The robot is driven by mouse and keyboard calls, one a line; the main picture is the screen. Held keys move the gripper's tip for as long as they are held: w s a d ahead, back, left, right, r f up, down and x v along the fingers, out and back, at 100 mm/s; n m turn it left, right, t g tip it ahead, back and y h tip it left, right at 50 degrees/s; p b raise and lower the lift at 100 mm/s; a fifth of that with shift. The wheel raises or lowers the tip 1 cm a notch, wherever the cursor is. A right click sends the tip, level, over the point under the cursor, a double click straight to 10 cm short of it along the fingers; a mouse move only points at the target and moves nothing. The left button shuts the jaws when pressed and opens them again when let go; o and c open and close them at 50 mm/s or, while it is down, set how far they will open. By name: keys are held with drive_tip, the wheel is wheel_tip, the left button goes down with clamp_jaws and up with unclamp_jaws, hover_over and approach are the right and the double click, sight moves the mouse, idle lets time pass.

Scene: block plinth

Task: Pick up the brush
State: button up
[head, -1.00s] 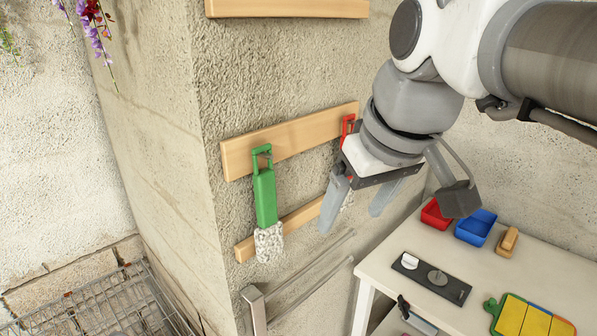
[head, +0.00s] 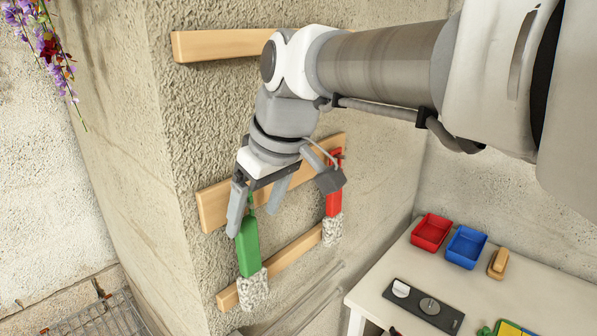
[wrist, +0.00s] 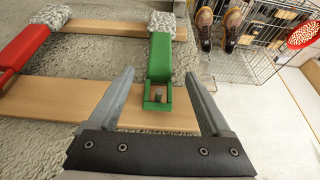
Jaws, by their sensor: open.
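A green brush (head: 248,247) with a shaggy pale head hangs head down on the wall, its loop handle at the wooden rail. A similar red brush (head: 333,203) hangs to its right. My gripper (head: 253,220) is open and empty, over the upper end of the green brush, and hides part of its loop. In the wrist view, the green brush (wrist: 160,60) lies between the two fingers of my gripper (wrist: 158,75), with its loop toward the palm. I cannot tell whether they touch. The red brush (wrist: 25,48) is off to the left there.
Wooden rails (head: 213,207) run along the rough wall. A white table (head: 540,293) at lower right holds a red bin (head: 431,232), a blue bin (head: 466,247) and a wooden item (head: 498,263). A wire basket (wrist: 245,62) with shoes shows in the wrist view.

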sight(250, 228)
drive_tip(key=shift+p+x, duration=0.4)
drive_tip(key=shift+x, duration=3.1)
drive_tip(key=shift+r, duration=0.1)
clamp_jaws()
